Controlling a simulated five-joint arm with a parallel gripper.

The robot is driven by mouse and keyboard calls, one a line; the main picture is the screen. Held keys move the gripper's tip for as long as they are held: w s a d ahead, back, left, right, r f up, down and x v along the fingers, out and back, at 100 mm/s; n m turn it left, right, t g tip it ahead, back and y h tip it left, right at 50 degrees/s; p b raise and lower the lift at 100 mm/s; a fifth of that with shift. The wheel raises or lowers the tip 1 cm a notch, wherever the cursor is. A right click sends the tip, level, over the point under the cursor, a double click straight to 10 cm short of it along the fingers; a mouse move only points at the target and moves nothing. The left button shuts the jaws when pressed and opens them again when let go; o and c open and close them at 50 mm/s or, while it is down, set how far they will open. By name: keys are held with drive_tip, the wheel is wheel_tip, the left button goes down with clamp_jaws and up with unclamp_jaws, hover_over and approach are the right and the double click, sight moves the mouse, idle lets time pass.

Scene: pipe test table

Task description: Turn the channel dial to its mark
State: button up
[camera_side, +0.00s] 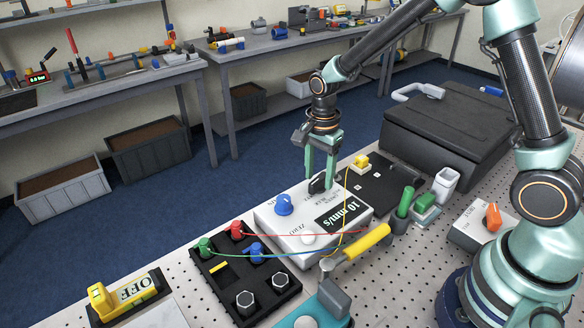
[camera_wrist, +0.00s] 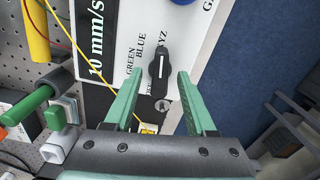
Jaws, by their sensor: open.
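The channel dial (camera_wrist: 158,64) is a black knob with a white line, on a white instrument box (camera_side: 287,243). In the wrist view its line runs nearly up and down, with labels such as GREEN, BLUE and XYZ printed around it. The mark it belongs to cannot be told surely. My gripper (camera_wrist: 160,73) is open, its two green fingers on either side of the dial with gaps visible. In the side view my gripper (camera_side: 319,189) points down at the dial (camera_side: 315,185), which the fingers partly hide; contact cannot be told there.
A blue knob (camera_side: 284,205) and a 10 mm/s display (camera_side: 339,215) share the box. Red, green and yellow wires run close by. A black terminal block (camera_side: 243,268) stands at left, a yellow-handled tool (camera_side: 366,242) in front, and a black case (camera_side: 446,120) behind right.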

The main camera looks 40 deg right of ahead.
sight(319, 179)
wheel_tip(319, 179, up, 12)
idle(0.4)
drive_tip(key=s+d+r+n+t, duration=0.1)
drive_tip(key=s+r+n+t, duration=0.1)
drive_tip(key=s+n, duration=0.4)
drive_tip(key=s+d+r+n+t, duration=0.1)
drive_tip(key=s+r+n+t, duration=0.2)
drive_tip(key=s+n, duration=0.4)
drive_tip(key=r+n, duration=0.1)
drive_tip(key=n, duration=0.2)
drive_tip(key=shift+d+r+t, duration=0.25)
drive_tip(key=shift+t, duration=0.05)
idle(0.3)
